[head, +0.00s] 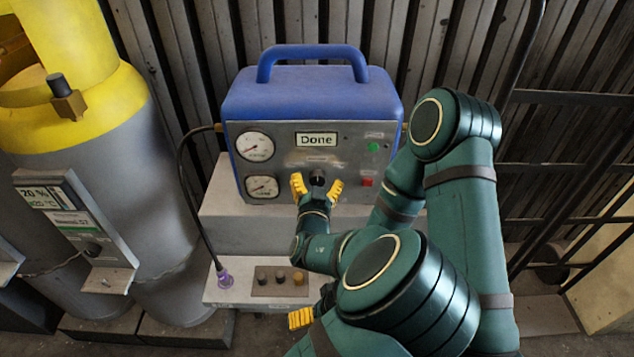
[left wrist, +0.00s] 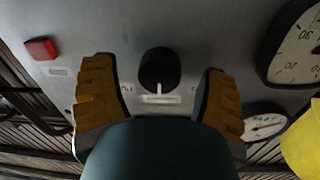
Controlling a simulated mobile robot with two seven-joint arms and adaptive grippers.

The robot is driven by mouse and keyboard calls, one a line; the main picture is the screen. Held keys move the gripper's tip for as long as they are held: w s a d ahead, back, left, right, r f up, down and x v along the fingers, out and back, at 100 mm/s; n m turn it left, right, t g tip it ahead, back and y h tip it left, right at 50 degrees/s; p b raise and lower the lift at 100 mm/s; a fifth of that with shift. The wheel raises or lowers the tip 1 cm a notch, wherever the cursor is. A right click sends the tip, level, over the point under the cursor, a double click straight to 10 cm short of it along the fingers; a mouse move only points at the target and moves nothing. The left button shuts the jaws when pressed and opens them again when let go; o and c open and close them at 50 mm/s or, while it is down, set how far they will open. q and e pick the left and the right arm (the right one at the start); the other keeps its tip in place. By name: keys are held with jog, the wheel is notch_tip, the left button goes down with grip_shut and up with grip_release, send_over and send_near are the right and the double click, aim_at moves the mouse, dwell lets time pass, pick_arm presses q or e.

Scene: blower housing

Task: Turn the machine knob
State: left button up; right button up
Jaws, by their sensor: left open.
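The blue machine (head: 310,92) with a grey front panel stands against the back wall in the head view. Its black round knob (head: 318,177) sits low in the middle of the panel. The display (head: 317,139) reads "Done". My left gripper (head: 316,188) is open in front of the knob, one yellow finger to each side. In the left wrist view the knob (left wrist: 158,70) lies between the spread fingers, with a gap on both sides; a white mark shows at its lower edge. My right gripper (head: 312,306) shows only in part, low in the head view, largely hidden by my arm.
Two gauges (head: 256,147) are left of the knob; a red button (head: 366,182) and a green one (head: 373,147) are right. Grey and yellow cylinders (head: 140,220) stand left, a dark metal rack (head: 570,180) right. A black hose (head: 185,185) hangs beside the machine.

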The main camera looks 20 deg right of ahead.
pick_arm(q)
jog(key=shift+w, duration=0.1)
jog(key=c, duration=1.2)
jog(key=n+b, duration=0.2)
jog(key=shift+n+b, duration=0.3)
jog(key=shift+b, duration=0.1)
jog(key=shift+n+b, duration=0.6)
jog(key=shift+n, duration=0.3)
jog(key=n, duration=0.2)
jog(key=shift+n, duration=0.4)
jog(key=shift+c, duration=0.2)
jog(key=n, duration=0.5)
jog(key=shift+t, duration=0.3)
